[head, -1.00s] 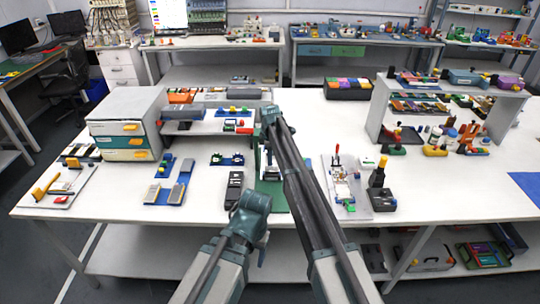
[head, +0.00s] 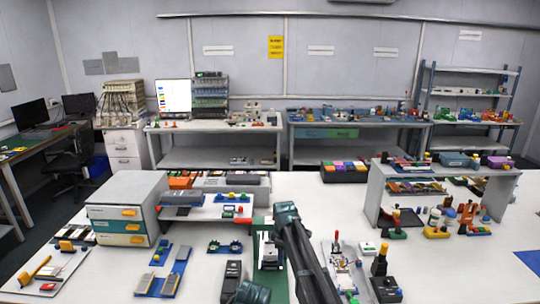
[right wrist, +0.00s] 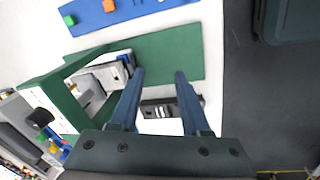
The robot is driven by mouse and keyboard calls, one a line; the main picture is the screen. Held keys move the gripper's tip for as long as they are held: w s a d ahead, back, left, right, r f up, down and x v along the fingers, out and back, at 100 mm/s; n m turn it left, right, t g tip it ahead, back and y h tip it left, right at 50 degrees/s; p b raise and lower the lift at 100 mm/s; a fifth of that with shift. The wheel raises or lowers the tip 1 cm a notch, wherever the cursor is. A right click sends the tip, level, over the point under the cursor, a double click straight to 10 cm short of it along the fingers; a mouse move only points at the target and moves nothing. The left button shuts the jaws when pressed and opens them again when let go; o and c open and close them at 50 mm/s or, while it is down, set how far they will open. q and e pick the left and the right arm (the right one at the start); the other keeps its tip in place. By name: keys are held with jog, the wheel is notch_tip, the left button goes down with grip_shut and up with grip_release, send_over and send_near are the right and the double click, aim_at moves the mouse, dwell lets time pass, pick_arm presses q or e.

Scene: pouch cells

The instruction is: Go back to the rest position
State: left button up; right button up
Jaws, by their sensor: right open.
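My right gripper (right wrist: 159,74) is open in the right wrist view. Its two dark blue fingers are apart with nothing between the tips. They are over a green mat (right wrist: 185,52), beside a green frame (right wrist: 50,95) with a metal and white fixture. In the head view my right arm reaches in from the bottom, next to the same green frame (head: 262,223); the arm hides its fingers. Only a dark joint of my left arm shows at the bottom edge of the head view; its gripper is out of view.
A drawer unit (head: 127,190) stands on the left of the white table. A black device (head: 231,272) lies left of the green frame. A clamp fixture (head: 341,262) and a black stand (head: 380,268) are right of my arm. A shelf (head: 445,171) stands far right.

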jog(key=s+d+m, duration=0.4)
jog(key=s+m, duration=0.1)
jog(key=s, duration=0.5)
jog(key=s+d+m+g, duration=0.1)
jog(key=s+d+m, duration=0.3)
jog(key=s, duration=0.6)
jog(key=s+d+m, duration=0.4)
jog(key=s+m, duration=0.1)
jog(key=s, duration=0.5)
jog(key=s+a+n+g+h, duration=0.1)
jog(key=s+a+n, duration=0.2)
jog(key=s+a, duration=0.3)
jog(key=a+f, duration=0.1)
jog(key=a, duration=0.3)
jog(key=shift+a+n+b, duration=0.25)
jog(key=shift+n+b, duration=0.05)
jog(key=shift+b, duration=0.1)
